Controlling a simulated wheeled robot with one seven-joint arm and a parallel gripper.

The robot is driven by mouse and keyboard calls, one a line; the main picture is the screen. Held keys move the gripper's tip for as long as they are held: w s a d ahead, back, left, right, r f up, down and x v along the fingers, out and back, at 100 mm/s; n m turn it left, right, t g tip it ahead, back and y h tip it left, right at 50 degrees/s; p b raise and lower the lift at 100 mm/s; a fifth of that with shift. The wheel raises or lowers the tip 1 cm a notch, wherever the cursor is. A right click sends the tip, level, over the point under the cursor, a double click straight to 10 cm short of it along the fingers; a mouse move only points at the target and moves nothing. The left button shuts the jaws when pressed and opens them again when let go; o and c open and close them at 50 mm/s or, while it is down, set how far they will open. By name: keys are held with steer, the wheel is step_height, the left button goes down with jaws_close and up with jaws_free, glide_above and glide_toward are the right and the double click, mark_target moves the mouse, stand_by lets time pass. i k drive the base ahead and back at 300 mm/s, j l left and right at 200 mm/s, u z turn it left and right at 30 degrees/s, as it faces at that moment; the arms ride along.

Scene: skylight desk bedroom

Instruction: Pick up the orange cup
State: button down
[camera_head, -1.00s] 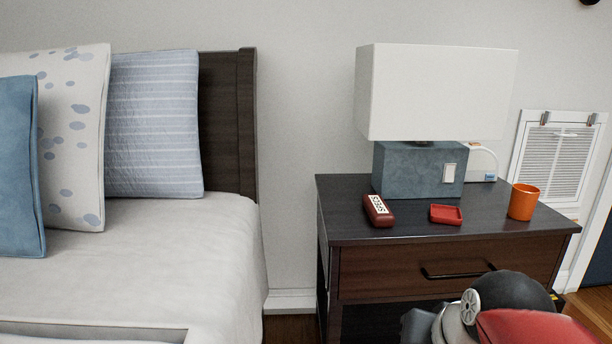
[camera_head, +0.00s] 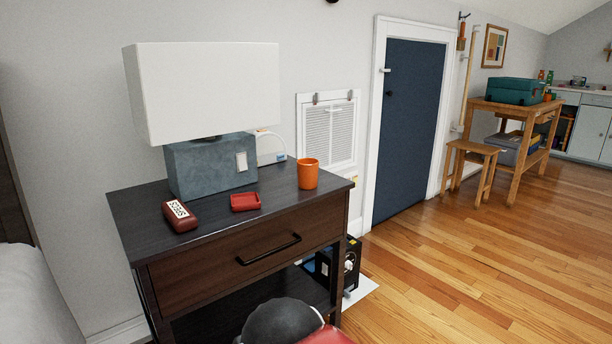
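The orange cup (camera_head: 308,175) stands upright on the right part of the dark wooden nightstand (camera_head: 138,214), close to its right edge. Nothing touches it. A small red tray (camera_head: 245,202) lies to its left, and a dark red box with a white label (camera_head: 180,215) lies further left. Part of my arm shows at the bottom of the picture, in front of the nightstand and lower than its top. My gripper is out of the picture.
A lamp with a blue-grey base (camera_head: 211,165) and wide white shade (camera_head: 205,90) stands behind the small items. A black device (camera_head: 347,262) is on the floor beside the nightstand. Open wooden floor (camera_head: 450,255) lies to the right. The bed (camera_head: 35,300) is at left.

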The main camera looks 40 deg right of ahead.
mark_target(307, 167)
steer(key=z, duration=0.7)
steer(key=i+l+z, duration=0.25)
steer(key=z, duration=0.25)
steer(key=i+z, duration=0.45)
steer(key=j, duration=0.3)
steer(key=i+j, duration=0.15)
steer(key=j, duration=0.1)
